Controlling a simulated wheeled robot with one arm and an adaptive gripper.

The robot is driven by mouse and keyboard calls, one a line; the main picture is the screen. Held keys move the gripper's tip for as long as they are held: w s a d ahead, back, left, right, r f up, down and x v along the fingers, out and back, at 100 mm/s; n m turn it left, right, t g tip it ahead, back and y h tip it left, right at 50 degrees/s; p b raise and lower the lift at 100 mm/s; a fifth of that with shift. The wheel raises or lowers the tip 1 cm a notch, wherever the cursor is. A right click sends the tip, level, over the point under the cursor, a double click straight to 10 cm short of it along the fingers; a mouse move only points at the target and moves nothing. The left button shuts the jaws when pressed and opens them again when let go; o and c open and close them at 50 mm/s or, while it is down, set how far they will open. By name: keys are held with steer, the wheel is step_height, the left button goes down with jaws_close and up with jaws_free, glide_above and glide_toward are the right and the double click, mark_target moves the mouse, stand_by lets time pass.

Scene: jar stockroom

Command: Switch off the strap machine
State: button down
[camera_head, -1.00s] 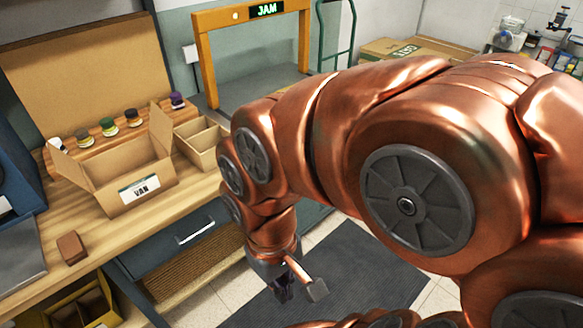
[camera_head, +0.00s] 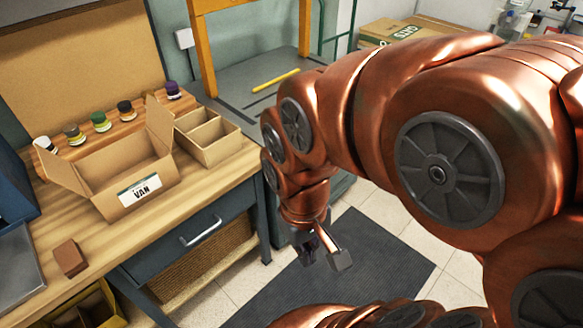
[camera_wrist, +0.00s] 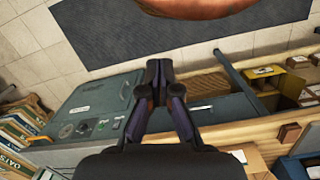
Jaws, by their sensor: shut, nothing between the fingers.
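The strap machine stands at the back in the head view, with an orange arch (camera_head: 202,48) over a grey top (camera_head: 240,75). A yellow strip (camera_head: 275,80) lies on the top. My gripper (camera_head: 308,252) hangs low over the dark mat, in front of the bench and apart from the machine. In the wrist view its fingers (camera_wrist: 158,68) are together and empty.
A wooden bench at left bears an open VAN carton (camera_head: 130,165), a divided box (camera_head: 207,137), several jars and a brown block (camera_head: 70,258). A dark mat (camera_head: 345,275) covers clear floor. Boxes (camera_head: 385,35) stand at the back.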

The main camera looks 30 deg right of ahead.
steer(key=w+d+f+n+t+h+b, duration=0.25)
steer(key=w+d+f+t+b, duration=0.35)
steer(key=w+d, duration=0.5)
steer(key=w+d+f+n+t+h+b, duration=0.2)
steer(key=w+d+f+n+t+b, duration=0.15)
steer(key=w+d+b, duration=0.65)
steer(key=w+d+f+n+t+h+b, duration=0.25)
steer(key=w+d+f+b, duration=0.3)
steer(key=w+d, duration=0.6)
step_height(320, 180, down, 10)
steer(key=w+d+n+t+y+b, duration=0.1)
steer(key=w+n+t+y+b, duration=0.2)
steer(key=n+t+y+b, duration=0.5)
steer(key=s+a+f+n+y+b, duration=0.2)
steer(key=f+b, duration=0.2)
steer(key=s+a+f+n+y+b, duration=0.1)
steer(key=f+n+b, duration=0.1)
steer(key=f+b, duration=0.3)
steer(key=shift+s+a+f+y, duration=0.25)
steer(key=shift+s+a+y, duration=0.1)
steer(key=shift+y, duration=0.05)
